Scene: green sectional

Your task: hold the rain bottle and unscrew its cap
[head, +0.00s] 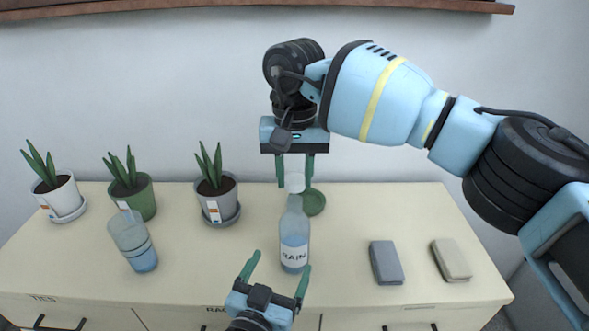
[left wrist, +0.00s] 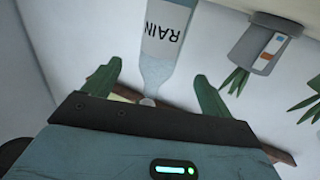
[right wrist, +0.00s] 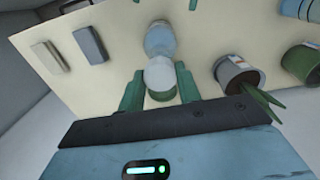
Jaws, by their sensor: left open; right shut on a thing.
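The rain bottle (head: 294,250), clear with blue liquid and a RAIN label, stands upright on the cabinet; it also shows in the left wrist view (left wrist: 165,55). Its white cap (head: 295,182) is at the top of the neck; I cannot tell whether it is still threaded. My right gripper (head: 295,182) comes down from above, shut on the cap, which also shows between its fingers in the right wrist view (right wrist: 160,75). My left gripper (head: 280,262) is open in front of the bottle, its fingers spread to either side and apart from it.
A green dish (head: 314,203) lies just behind the bottle. A tilted-looking glass of blue liquid (head: 133,240) and three potted plants (head: 217,187) are at left. A grey block (head: 386,262) and a beige block (head: 451,259) lie at right. The cabinet top (head: 390,210) behind the blocks is clear.

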